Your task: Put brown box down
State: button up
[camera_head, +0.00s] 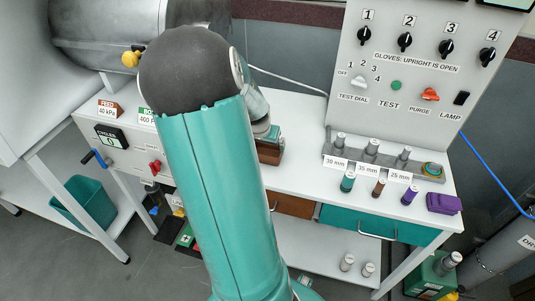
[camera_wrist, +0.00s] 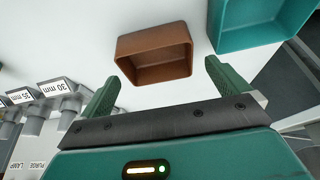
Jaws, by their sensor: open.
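The brown box (camera_wrist: 152,54) is an open, empty-looking tray-like box on the white bench top. Part of it also shows in the head view (camera_head: 269,153), beside my arm, which hides the rest. My gripper (camera_wrist: 160,78) is open in the wrist view, with one green finger to the left and one to the right of the brown box. Gaps show between the fingers and the box, and I see no contact. The fingers are hidden behind my arm in the head view.
A teal box (camera_wrist: 262,22) stands close to the brown box's right in the wrist view. A grey rack (camera_head: 375,160) with labelled posts stands right of my arm. A control panel (camera_head: 420,75) rises behind.

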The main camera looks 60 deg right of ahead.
aim_at(269, 153)
jog(key=x, duration=0.5)
jog(key=shift+s+d, duration=0.2)
jog(key=c, duration=0.8)
